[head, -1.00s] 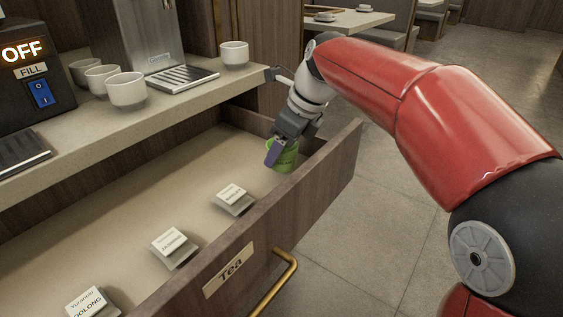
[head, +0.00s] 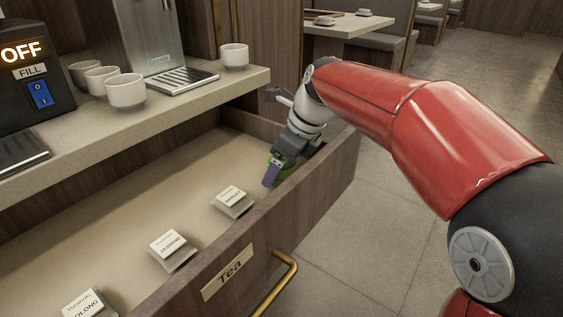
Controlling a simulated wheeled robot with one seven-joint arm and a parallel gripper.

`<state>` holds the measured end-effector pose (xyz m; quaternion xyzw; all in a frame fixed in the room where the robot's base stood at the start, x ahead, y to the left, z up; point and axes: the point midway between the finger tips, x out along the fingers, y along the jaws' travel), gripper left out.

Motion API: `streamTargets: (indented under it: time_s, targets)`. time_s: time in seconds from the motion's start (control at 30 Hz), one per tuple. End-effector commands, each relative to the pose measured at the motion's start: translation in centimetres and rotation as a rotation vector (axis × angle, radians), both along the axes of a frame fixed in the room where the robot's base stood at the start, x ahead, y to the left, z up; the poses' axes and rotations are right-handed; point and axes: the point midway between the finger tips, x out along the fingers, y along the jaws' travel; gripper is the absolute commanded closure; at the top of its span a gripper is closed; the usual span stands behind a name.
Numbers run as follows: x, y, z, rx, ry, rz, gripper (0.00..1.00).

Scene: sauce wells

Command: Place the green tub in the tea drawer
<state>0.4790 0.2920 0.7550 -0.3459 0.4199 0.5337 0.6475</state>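The green tub (head: 285,169) is at the far right end of the open tea drawer, inside its walls and close to the front panel (head: 228,240) with the "Tea" label. My gripper (head: 275,172) points down into the drawer at the tub. One purple-grey finger shows in front of the tub's left side, and the other finger is hidden. The gripper appears shut on the tub. The tub's base is partly hidden, so I cannot tell whether it touches the drawer floor (head: 150,195).
Several tea packets, including a jasmine one (head: 170,250) and an oolong one (head: 88,303), lie in a row along the drawer's front. The counter (head: 150,118) overhangs the drawer's back, with white cups (head: 126,92) on it. The drawer's middle is clear.

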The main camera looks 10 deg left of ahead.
Motion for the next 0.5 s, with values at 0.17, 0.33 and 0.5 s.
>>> streamTargets:
  time_s: [0.17, 0.33, 0.5]
  targets:
    - [0.0, -0.1, 0.7, 0.001, -0.001, 0.000, 0.19]
    - [-0.2, -1.3, 3.3, 0.002, -0.005, -0.002, 0.19]
    - [-0.5, -2.8, 6.8, 0.001, -0.004, -0.002, 0.19]
